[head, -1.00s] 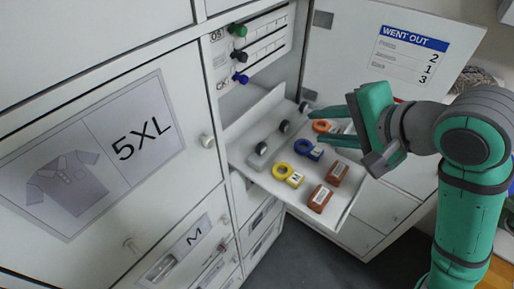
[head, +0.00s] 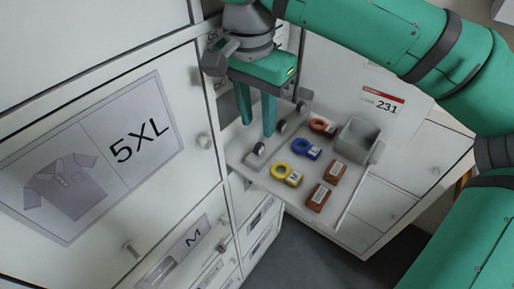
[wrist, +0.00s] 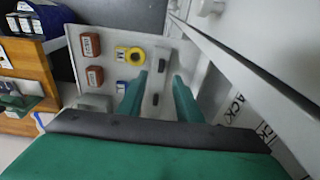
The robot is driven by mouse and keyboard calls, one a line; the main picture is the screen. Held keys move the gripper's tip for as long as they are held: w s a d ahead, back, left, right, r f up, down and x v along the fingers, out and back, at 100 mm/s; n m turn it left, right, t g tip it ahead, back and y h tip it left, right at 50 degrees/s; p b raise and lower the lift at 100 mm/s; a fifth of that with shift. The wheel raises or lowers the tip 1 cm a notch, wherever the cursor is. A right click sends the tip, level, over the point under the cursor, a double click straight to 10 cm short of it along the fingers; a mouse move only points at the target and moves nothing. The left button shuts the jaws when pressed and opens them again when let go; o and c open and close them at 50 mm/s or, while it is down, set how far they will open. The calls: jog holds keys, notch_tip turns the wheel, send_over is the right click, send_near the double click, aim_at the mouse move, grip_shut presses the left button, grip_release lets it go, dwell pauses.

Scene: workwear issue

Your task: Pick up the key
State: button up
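No key is clearly recognisable. In the wrist view, my fingertips (wrist: 159,78) are spread to either side of a thin grey strip with dark pieces (wrist: 155,99). I cannot tell how high the fingertips are above it.
A cabinet door marked 5XL (head: 104,158) stands left. A white panel (head: 345,80) rises behind.

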aim_at(259, 144)
jog(key=shift+w+d+f, duration=0.1)
jog(key=shift+w+f, duration=0.05)
jog(key=shift+f, duration=1.1)
jog(key=shift+w+f, duration=0.15)
jog(key=shift+f, duration=1.05)
jog(key=shift+w+d+f, duration=0.1)
jog(key=shift+w+f, duration=0.05)
jog(key=shift+f, duration=1.1)
jog(key=shift+a, duration=0.1)
grip_shut()
